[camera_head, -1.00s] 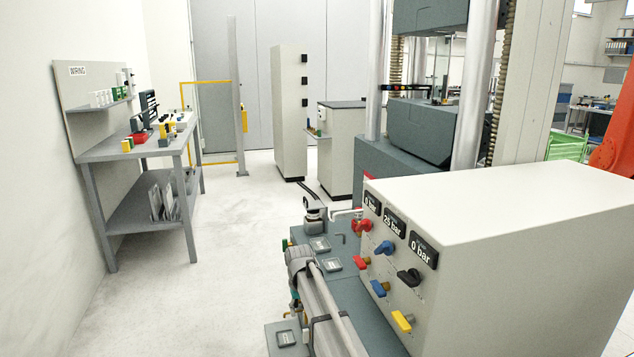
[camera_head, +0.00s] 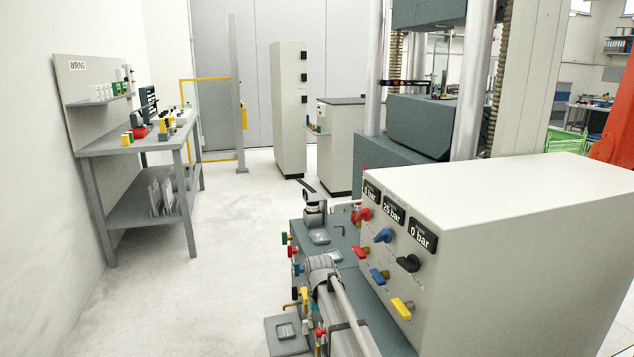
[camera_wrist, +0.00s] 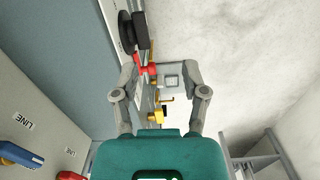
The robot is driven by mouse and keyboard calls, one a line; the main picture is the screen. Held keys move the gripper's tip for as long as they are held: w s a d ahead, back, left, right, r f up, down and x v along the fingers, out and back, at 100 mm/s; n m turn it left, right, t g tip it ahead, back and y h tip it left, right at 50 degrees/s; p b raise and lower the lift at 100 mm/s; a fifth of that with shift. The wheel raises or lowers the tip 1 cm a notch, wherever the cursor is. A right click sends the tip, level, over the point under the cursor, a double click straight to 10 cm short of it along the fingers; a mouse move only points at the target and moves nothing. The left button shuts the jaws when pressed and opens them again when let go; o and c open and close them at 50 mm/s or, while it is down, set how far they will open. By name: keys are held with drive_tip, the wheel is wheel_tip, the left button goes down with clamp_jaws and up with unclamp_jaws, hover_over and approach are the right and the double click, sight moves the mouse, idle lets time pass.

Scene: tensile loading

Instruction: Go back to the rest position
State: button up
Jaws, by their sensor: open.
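In the wrist view my gripper (camera_wrist: 160,76) has its two grey fingers spread apart, with the teal gripper body (camera_wrist: 160,158) below them. Nothing is held between the fingers. A red handle (camera_wrist: 146,69), a small grey plate (camera_wrist: 172,82) and a yellow handle (camera_wrist: 157,115) show between or behind the fingers. I cannot tell how far away they are.
A white control cabinet (camera_head: 520,210) with coloured handles and bar displays stands at front right. A grey machine base (camera_head: 343,238) with small valves lies beside it. A workbench (camera_head: 125,148) stands at left. Open floor (camera_head: 230,240) lies between them.

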drive_tip(key=s+d+f+m+b, duration=0.1)
drive_tip(key=s+d+f+b, duration=0.65)
drive_tip(key=s, duration=0.35)
drive_tip(key=s+d+f+m+b, duration=0.2)
drive_tip(key=s+d+f+b, duration=0.45)
drive_tip(key=s+d, duration=0.35)
wheel_tip(320, 180, up, 38)
drive_tip(key=a+p, duration=0.1)
drive_tip(key=p, duration=3.8)
drive_tip(key=shift+s+a+r, duration=0.15)
drive_tip(key=shift+s+r, duration=0.05)
drive_tip(key=shift+s, duration=0.1)
